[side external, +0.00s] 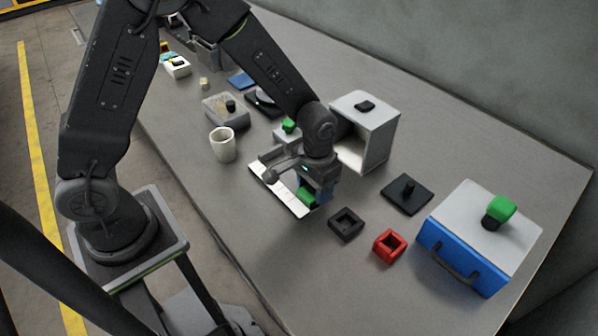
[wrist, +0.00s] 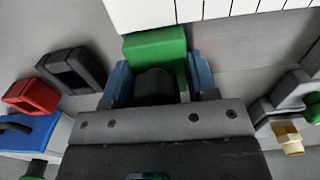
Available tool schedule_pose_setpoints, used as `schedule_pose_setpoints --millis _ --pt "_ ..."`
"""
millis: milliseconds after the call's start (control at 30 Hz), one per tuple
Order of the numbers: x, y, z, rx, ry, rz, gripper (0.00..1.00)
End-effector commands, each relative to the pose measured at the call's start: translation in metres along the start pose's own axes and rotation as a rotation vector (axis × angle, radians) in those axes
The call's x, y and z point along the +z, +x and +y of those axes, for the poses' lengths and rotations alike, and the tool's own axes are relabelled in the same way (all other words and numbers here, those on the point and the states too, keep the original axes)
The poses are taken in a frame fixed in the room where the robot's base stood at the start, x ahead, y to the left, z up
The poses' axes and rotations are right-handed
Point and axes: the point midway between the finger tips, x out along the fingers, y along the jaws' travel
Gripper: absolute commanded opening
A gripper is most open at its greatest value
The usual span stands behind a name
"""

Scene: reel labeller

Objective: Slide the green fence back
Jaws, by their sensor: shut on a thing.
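The green fence (side external: 305,196) is a small block at the near end of a white strip with dark tick lines (side external: 268,178). In the wrist view the fence (wrist: 155,46) lies against the edge of the white strip (wrist: 200,12). My gripper (side external: 316,196) is low over this end of the strip. Its blue fingers (wrist: 162,78) stand on both sides of the green fence and are shut on it. The arm and gripper partly hide the fence and the strip's far side in the side view.
A black square holder (side external: 346,225) and a red one (side external: 389,246) lie right of the gripper. A blue box with a grey lid (side external: 468,230) stands farther right. A white open-fronted box (side external: 378,118) is behind. A white cup (side external: 222,146) stands left. The table's front edge is near.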

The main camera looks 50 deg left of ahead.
Motion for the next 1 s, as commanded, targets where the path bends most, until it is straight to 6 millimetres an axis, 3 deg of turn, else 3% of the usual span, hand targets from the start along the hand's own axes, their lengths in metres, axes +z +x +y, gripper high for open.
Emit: schedule_pose_setpoints --millis 100,367,400,633,1000 --pt "-0.0010 -0.0008 0.0107 0.004 0.001 0.005 0.10" --pt "-0.0013 -0.0010 0.0117 0.006 -0.001 0.007 0.10" --pt "-0.0013 -0.0010 0.0117 0.006 -0.001 0.007 0.56" --pt "-0.0010 -0.0008 0.0105 0.004 0.000 0.006 0.78" --pt "-0.0010 -0.0090 0.0091 0.002 0.000 0.006 0.79"
